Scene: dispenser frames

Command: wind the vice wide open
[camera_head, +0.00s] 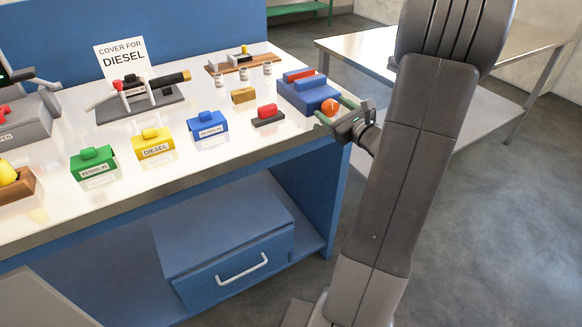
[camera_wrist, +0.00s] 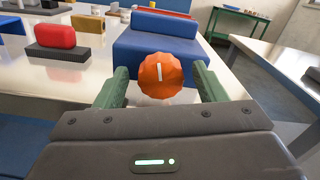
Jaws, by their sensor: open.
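The vice (camera_head: 304,90) is a blue block at the right end of the bench, with a red bar (camera_head: 299,74) across its top. Its orange ridged knob (camera_head: 330,106) faces my side and carries a white mark. In the wrist view the knob (camera_wrist: 160,76) sits between the two green fingers of my gripper (camera_wrist: 160,88), with the blue vice body (camera_wrist: 155,40) behind it. My gripper is open, one finger on each side of the knob, and a small gap shows at each side. The jaw gap of the vice is hard to make out.
A red block on a dark base (camera_head: 267,114) stands left of the vice. Blue, yellow and green labelled covers (camera_head: 153,144) line the bench front. A sign reading "COVER FOR DIESEL" (camera_head: 122,58) stands behind. Another table (camera_head: 440,50) is at the right, with open floor between.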

